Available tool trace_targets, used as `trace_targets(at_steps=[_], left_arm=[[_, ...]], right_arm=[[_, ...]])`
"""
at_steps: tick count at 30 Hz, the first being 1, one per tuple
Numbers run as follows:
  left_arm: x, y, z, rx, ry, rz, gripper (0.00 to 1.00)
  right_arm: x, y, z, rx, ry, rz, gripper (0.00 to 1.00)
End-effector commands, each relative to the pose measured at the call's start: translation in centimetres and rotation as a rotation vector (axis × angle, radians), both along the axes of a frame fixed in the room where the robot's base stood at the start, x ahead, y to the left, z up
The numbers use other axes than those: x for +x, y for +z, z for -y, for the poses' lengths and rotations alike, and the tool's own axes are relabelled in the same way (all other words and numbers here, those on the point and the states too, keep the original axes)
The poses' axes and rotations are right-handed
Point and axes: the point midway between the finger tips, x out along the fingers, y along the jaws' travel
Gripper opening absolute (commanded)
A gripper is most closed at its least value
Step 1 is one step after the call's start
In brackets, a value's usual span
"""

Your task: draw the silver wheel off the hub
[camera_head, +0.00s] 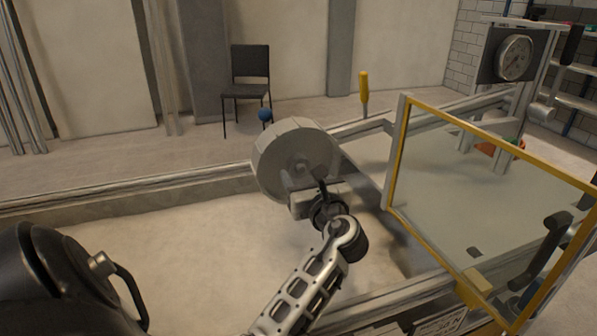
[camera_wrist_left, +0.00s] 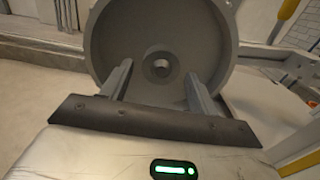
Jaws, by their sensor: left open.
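The silver wheel (camera_head: 283,150) stands upright over the sandbed in the head view, a broad drum-like disc. It also fills the upper middle of the left wrist view (camera_wrist_left: 112,42). The hub (camera_wrist_left: 160,66) shows as a round boss with a dark centre in the wheel's middle. My left gripper (camera_head: 312,186) is in front of the wheel's near face, low and close to the hub. In the left wrist view its two fingers (camera_wrist_left: 160,86) are spread apart, one either side below the hub, with nothing between them. Whether the fingertips touch the wheel is unclear. My right gripper is in neither view.
Pale sand (camera_head: 190,245) lies in the bed below the wheel, inside a metal rim (camera_head: 120,190). A yellow-framed clear panel (camera_head: 480,200) stands close on the right. A yellow handle (camera_head: 364,88) rises behind. A gauge (camera_head: 514,57) is at upper right.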

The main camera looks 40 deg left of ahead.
Motion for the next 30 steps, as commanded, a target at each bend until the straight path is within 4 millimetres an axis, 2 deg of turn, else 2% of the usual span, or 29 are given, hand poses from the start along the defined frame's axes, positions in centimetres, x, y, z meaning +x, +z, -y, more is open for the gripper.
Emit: trace_targets(at_steps=[1,3,9,18,27,30], left_arm=[[0.3,0.5,-0.6,0.002,0.001,-0.004,0.6],[0.6,0.4,-1.2,0.001,0.001,-0.005,0.6],[1.1,0.2,-2.1,-0.001,0.0,-0.003,0.6],[1.2,0.1,-2.3,-0.001,0.0,-0.003,0.6],[1.1,0.1,-2.2,0.0,0.0,-0.002,0.2],[1.2,0.5,-2.3,0.005,-0.001,0.004,0.2]], right_arm=[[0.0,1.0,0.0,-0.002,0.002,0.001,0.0],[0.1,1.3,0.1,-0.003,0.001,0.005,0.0],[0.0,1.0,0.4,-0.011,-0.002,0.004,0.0],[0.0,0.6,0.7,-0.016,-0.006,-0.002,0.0],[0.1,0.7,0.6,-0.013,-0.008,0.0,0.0],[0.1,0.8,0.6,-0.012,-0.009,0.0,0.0]])
